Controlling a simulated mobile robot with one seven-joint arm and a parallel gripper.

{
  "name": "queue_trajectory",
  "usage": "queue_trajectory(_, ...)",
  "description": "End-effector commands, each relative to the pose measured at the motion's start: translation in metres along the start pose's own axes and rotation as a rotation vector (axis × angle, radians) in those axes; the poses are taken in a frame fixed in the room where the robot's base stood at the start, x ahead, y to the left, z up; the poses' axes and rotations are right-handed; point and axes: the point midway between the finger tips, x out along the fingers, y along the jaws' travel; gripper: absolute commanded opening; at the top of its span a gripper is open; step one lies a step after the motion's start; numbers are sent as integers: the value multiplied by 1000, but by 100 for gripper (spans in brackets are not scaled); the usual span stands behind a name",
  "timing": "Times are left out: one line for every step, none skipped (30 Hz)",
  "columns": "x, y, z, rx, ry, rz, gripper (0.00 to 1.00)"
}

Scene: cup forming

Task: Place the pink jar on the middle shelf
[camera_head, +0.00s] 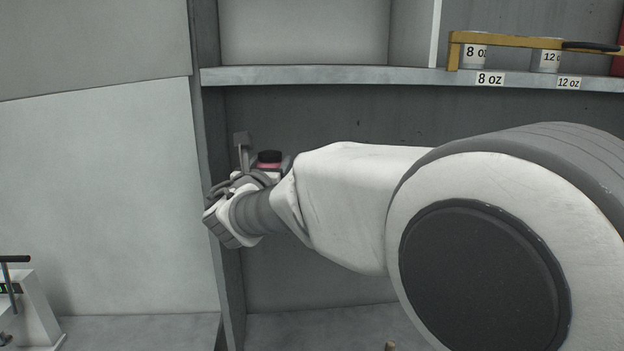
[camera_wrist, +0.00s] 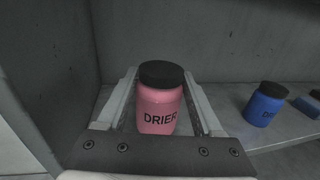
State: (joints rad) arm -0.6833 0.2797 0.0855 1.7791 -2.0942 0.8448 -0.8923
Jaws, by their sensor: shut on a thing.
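The pink jar (camera_wrist: 160,108), labelled DRIER, with a black lid, stands upright between the two fingers of my gripper (camera_wrist: 160,84) in the wrist view. My gripper is shut on it. In the head view my gripper (camera_head: 258,165) is by the left side wall of a grey shelf unit, below a shelf with cups. Only the black lid and a pink strip of the jar (camera_head: 269,162) show there. In the wrist view a grey shelf surface (camera_wrist: 240,133) lies to the right of the jar. I cannot tell whether the jar touches it.
A blue jar (camera_wrist: 265,103) with a black lid stands on the shelf surface, right of my gripper. A blue object (camera_wrist: 307,106) lies beyond it. The shelf (camera_head: 330,76) above carries a yellow rack (camera_head: 505,40) with cups. The unit's left side wall (camera_head: 205,130) is close to my gripper.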

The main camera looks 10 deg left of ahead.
Motion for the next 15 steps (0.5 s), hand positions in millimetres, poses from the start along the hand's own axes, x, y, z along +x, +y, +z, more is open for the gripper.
queue_trajectory(0,1,-3,-1,0,0,0)
queue_trajectory(0,1,-7,-2,0,-1,0)
queue_trajectory(0,1,-13,-2,1,-1,0)
queue_trajectory(0,1,-18,-2,1,-1,0)
queue_trajectory(0,1,-23,-3,2,0,0)
queue_trajectory(0,1,-29,-3,2,-1,0)
queue_trajectory(0,1,-32,-2,1,-1,0)
queue_trajectory(0,1,-35,-2,0,-1,0)
queue_trajectory(0,1,-38,-1,-1,0,0)
queue_trajectory(0,1,-39,0,-1,0,0)
queue_trajectory(0,1,-40,0,-1,0,0)
queue_trajectory(0,1,-40,0,-2,0,0)
queue_trajectory(0,1,-40,1,-2,0,0)
queue_trajectory(0,1,-40,1,-2,0,0)
queue_trajectory(0,1,-40,1,-2,0,0)
